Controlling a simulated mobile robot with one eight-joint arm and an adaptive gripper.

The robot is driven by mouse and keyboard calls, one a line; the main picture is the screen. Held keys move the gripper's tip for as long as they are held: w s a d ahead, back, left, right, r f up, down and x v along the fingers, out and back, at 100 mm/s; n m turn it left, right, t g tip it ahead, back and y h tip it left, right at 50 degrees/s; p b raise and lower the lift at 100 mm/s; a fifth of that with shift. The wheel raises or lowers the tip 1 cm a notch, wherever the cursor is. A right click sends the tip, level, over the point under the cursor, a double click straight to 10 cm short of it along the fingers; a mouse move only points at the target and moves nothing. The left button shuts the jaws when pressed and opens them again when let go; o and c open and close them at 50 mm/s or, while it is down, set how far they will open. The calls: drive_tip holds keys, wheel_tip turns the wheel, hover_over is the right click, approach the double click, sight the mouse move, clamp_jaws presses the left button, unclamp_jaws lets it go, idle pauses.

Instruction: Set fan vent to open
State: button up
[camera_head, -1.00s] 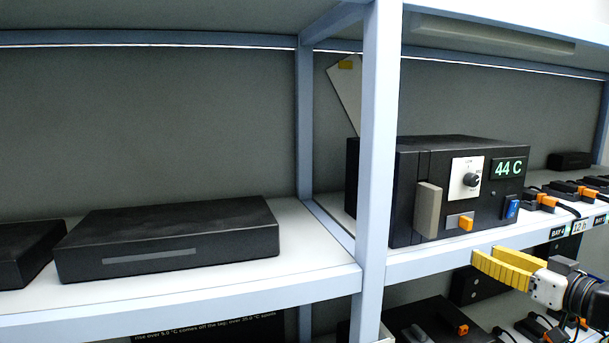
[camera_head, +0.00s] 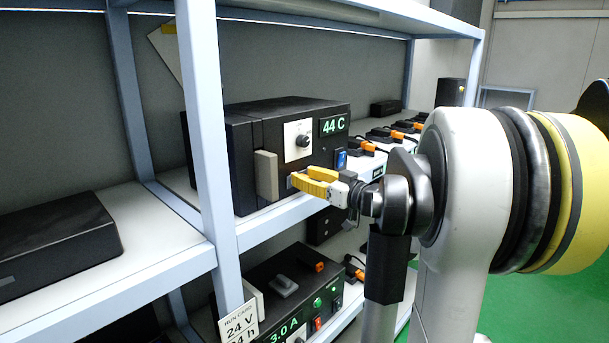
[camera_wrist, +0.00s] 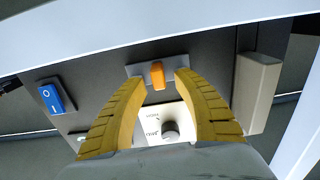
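A black unit (camera_head: 240,160) with a green "44 C" display (camera_head: 333,125) stands on the shelf. An orange tab (camera_wrist: 157,75) sits on a small grey plate (camera_wrist: 136,70) on its front in the wrist view, which shows the front upside down. No label naming the fan vent is readable. My gripper (camera_wrist: 161,80) is open, with its yellow fingers on either side of the tab; I cannot tell if they touch it. In the head view my gripper (camera_head: 298,178) is at the unit's lower front and hides the tab.
A white dial panel with a black knob (camera_wrist: 170,130), a blue rocker switch (camera_wrist: 50,97) and a beige handle (camera_wrist: 258,92) surround the tab. The shelf's front edge (camera_head: 275,221) runs just below. A pale post (camera_head: 204,140) stands to the left.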

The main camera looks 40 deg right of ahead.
clamp_jaws()
drive_tip(key=d+b, duration=0.1)
drive_tip(key=d, duration=0.2)
drive_tip(key=d+b, duration=0.1)
drive_tip(key=d, duration=0.2)
drive_tip(key=shift+w+d, duration=0.2)
drive_tip(key=shift+d, duration=0.05)
drive_tip(key=shift+a+r, duration=0.1)
drive_tip(key=shift+a, duration=0.05)
unclamp_jaws()
drive_tip(key=shift+w+d, duration=0.1)
drive_tip(key=shift+d, duration=0.1)
drive_tip(key=s, duration=1.2)
drive_tip(key=shift+d, duration=0.45)
